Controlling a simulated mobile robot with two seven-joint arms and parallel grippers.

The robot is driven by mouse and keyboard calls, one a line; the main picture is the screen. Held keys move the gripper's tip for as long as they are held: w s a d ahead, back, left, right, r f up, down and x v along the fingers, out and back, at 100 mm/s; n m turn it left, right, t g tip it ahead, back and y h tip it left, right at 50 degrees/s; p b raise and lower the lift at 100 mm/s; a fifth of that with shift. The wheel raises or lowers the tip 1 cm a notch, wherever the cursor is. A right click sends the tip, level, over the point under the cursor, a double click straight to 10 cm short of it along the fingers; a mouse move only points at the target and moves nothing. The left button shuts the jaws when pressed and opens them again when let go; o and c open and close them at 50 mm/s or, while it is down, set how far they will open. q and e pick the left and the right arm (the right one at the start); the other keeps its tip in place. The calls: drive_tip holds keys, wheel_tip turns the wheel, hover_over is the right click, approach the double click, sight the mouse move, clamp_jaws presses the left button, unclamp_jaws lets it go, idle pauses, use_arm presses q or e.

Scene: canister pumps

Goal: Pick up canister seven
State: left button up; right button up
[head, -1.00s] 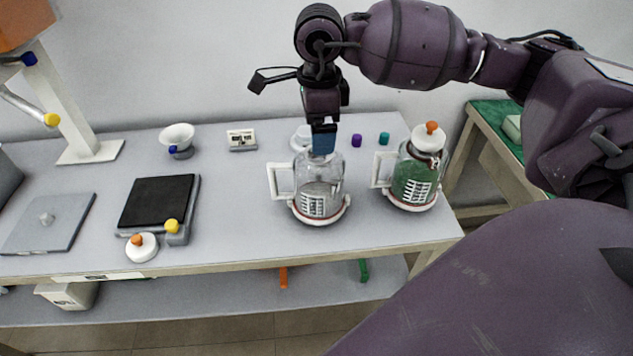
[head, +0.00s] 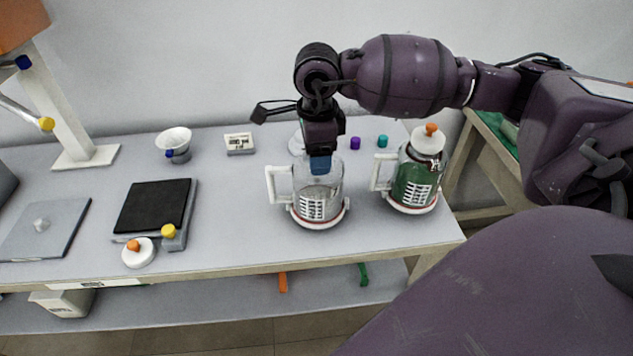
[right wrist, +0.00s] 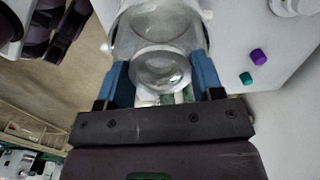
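A clear glass canister (head: 304,184) with a white handle, white base and a little pale content stands without a lid near the table's front right. It also shows in the right wrist view (right wrist: 160,35). A second canister (head: 410,184), with green content, a white lid and an orange knob, stands to its right. I cannot read a seven on either label. My right gripper (head: 320,165) points down at the clear canister's top. Its blue fingers (right wrist: 163,85) are spread apart, one on each side of the glass; firm contact is not clear. My left gripper is out of view.
A white lid with an orange knob (head: 138,253) lies at the table's front edge beside a black-topped scale (head: 155,206). A white cup (head: 174,143), a small box (head: 239,143) and purple (head: 355,143) and teal (head: 382,141) caps stand behind. Bare table (head: 235,215) lies left of the clear canister.

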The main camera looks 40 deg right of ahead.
drive_tip(key=c, duration=0.7)
drive_tip(key=shift+c, duration=0.2)
